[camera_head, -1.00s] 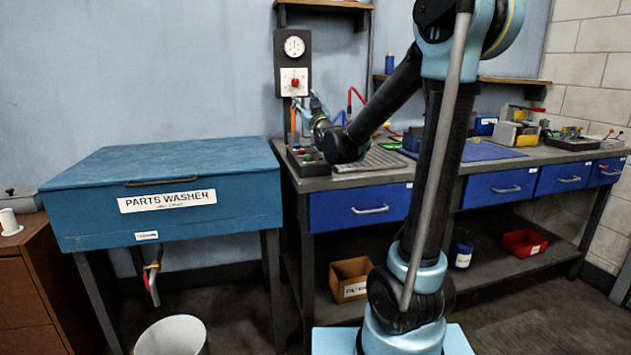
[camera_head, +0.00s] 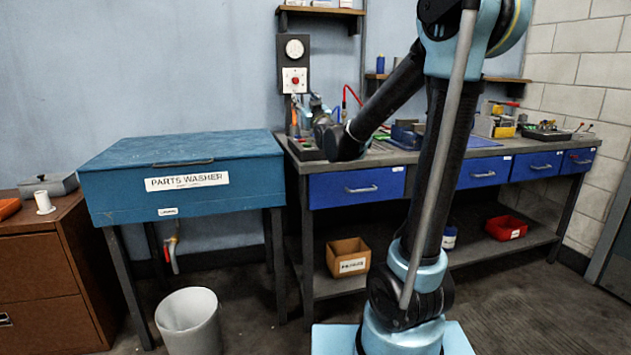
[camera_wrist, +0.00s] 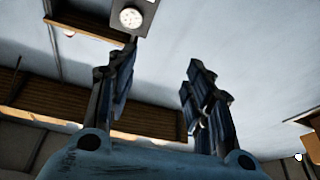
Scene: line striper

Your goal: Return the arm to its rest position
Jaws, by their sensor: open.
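My arm rises from my base in the head view and reaches forward over the left end of the workbench (camera_head: 420,158). My gripper (camera_head: 316,102) is small and partly hidden behind my dark wrist link, in front of the wall panel with a gauge (camera_head: 294,62). In the wrist view my gripper (camera_wrist: 160,95) has its two fingers well apart, with only wall and shelf showing between them. It is open and empty. The wrist camera looks up at the wall, with the gauge (camera_wrist: 131,17) near the top.
A blue parts washer (camera_head: 180,170) stands left of the bench. A grey bin (camera_head: 188,315) is on the floor before it. A brown cabinet (camera_head: 45,270) is at far left. An orange box (camera_head: 348,258) and a red bin (camera_head: 506,228) sit on the lower shelf. Floor at right is clear.

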